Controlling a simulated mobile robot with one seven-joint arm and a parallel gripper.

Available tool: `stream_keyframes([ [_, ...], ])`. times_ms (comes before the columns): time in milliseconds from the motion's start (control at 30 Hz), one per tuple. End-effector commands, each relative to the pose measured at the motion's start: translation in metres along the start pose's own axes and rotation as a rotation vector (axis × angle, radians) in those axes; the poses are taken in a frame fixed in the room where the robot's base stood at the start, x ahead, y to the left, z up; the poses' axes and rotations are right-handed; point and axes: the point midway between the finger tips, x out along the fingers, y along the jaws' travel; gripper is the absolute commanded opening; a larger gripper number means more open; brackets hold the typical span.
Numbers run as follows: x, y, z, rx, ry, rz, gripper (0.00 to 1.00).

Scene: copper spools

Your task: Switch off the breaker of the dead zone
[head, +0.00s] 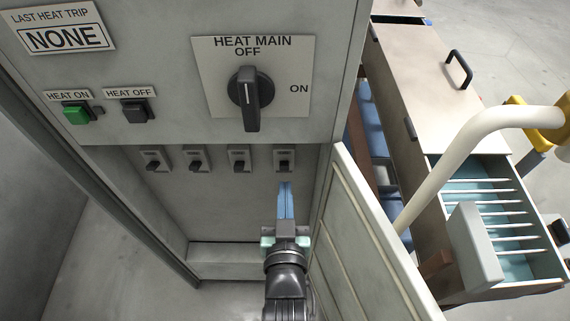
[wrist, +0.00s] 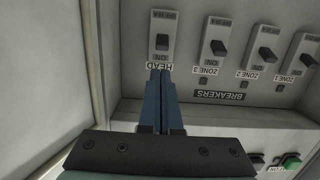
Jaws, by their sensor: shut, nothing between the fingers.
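A row of several breakers sits on the lower panel of the grey cabinet. In the wrist view they are labelled HEAD (wrist: 162,42), ZONE 3 (wrist: 217,49), ZONE 2 (wrist: 266,56) and ZONE 1 (wrist: 307,61), with the lettering upside down. In the head view the HEAD breaker (head: 284,161) is rightmost, then the ZONE 3 breaker (head: 240,162), ZONE 2 breaker (head: 197,162) and ZONE 1 breaker (head: 154,162) leftward. My gripper (head: 286,186) is shut and empty, its tips just below the HEAD breaker; contact cannot be told. Nothing visible marks a dead zone.
Above are the HEAT MAIN knob (head: 250,92), its handle vertical, the green HEAT ON button (head: 76,114), the dark HEAT OFF button (head: 136,112) and a LAST HEAT TRIP sign (head: 66,38) reading NONE. An open cabinet door (head: 365,235) stands close right of my gripper.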

Motion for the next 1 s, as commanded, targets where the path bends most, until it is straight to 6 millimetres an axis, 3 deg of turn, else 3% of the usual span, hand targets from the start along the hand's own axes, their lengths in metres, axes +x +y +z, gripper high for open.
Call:
stream_keyframes([
  [200,0.039,0.0,-0.002,0.0,0.002,0.0,0.0],
  [400,0.062,0.0,-0.001,0.0,0.0,0.001,0.0],
  [1000,0.071,0.0,0.0,0.0,0.001,0.001,0.0],
])
